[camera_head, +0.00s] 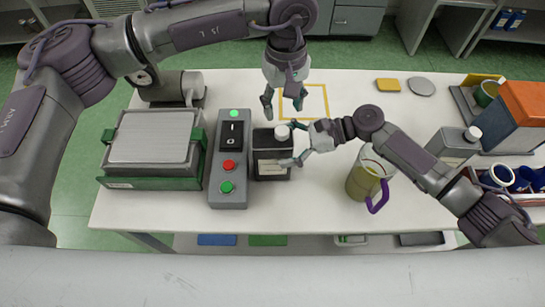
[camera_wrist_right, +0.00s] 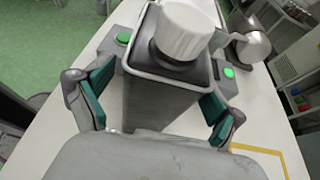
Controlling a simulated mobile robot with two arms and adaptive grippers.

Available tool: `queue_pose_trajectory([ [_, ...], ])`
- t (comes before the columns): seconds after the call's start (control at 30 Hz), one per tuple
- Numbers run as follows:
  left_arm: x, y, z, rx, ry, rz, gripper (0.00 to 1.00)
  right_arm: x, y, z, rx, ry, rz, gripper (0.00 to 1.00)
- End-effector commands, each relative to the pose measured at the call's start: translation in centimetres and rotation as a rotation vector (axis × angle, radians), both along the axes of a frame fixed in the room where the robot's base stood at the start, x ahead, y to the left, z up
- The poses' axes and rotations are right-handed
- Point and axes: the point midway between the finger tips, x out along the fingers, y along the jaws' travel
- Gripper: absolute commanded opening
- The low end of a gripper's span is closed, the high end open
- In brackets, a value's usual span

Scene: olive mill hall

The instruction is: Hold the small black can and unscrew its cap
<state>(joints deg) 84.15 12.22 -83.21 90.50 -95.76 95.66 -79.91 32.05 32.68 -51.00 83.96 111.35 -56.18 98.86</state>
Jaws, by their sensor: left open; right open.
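The small black can (camera_head: 268,163) stands upright on the table just right of the control box, with a pale label on its front. Its white cap (camera_head: 283,132) is on top. In the right wrist view the can (camera_wrist_right: 165,100) fills the middle, its ribbed white cap (camera_wrist_right: 183,32) on it. My right gripper (camera_head: 289,145) is open at the can's right side, one finger on each side of the can; whether the pads touch it I cannot tell. My left gripper (camera_head: 282,103) is open and empty, pointing down behind the can, above the table.
The control box (camera_head: 228,190) and a scale (camera_head: 152,137) stand left. A jug with a purple handle (camera_head: 364,184) stands right, beneath my right arm. A larger can (camera_head: 452,147), an orange-topped box (camera_head: 525,107) and blue cups are far right. A yellow outlined square (camera_head: 325,101) is bare behind.

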Motion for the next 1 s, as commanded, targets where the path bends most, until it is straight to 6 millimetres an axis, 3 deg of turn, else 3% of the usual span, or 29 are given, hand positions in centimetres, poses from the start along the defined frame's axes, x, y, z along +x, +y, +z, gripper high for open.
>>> queue_pose_trajectory([
  [0.17, 0.0, 0.0, 0.01, -0.001, 0.001, 0.001, 0.54, 0.02, 1.31, -0.51, 0.0, -0.001, -0.002, 0.94],
  [0.47, 0.0, -0.01, 0.01, -0.001, 0.001, 0.001, 0.54, 0.01, 1.48, -0.62, -0.001, -0.002, -0.001, 0.94],
  [1.0, 0.0, -0.01, 0.01, -0.001, 0.001, 0.001, 0.54, 0.0, 1.45, -0.62, -0.001, -0.002, -0.001, 0.04],
])
